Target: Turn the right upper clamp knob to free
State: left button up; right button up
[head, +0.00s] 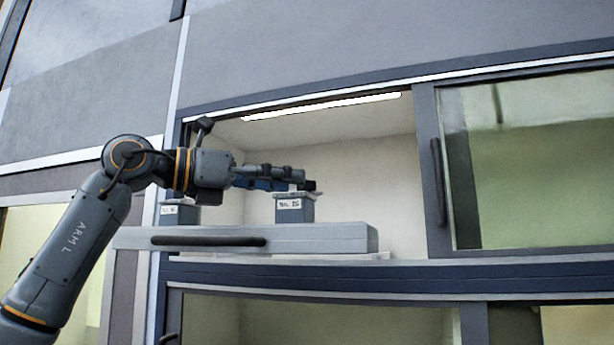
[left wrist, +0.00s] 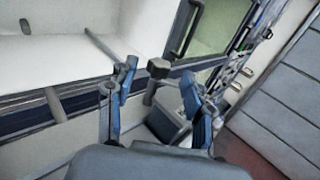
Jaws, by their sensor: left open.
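My left gripper (head: 298,182) reaches in from the left and points right, just above the right grey box. In the left wrist view (left wrist: 160,98) its two blue-padded fingers stand apart. A dark knob-like head on a grey stem (left wrist: 158,68) shows between and beyond the fingers, with no visible grip on it. A grey block (left wrist: 170,120) lies below it, partly hidden by the right finger. In the head view the right grey box (head: 294,212) bears a white label too small to read. Which way the knob is turned cannot be told. My right gripper is out of view.
Another labelled grey box (head: 178,215) stands to the left, partly behind my arm. A long grey drawer front (head: 320,238) with a dark handle (head: 208,241) lies below. The lit compartment has free room at the right, up to a framed glass door (head: 540,160).

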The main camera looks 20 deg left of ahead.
aim_at(310, 186)
pick_arm(q)
jog(key=x, duration=0.3)
jog(key=shift+w+r+p, duration=0.1)
jog(key=shift+w+p, duration=0.05)
jog(key=shift+p, duration=0.2)
jog(key=shift+w+d, duration=0.35)
jog(key=shift+d, duration=0.2)
jog(key=shift+w, duration=0.15)
grip_shut()
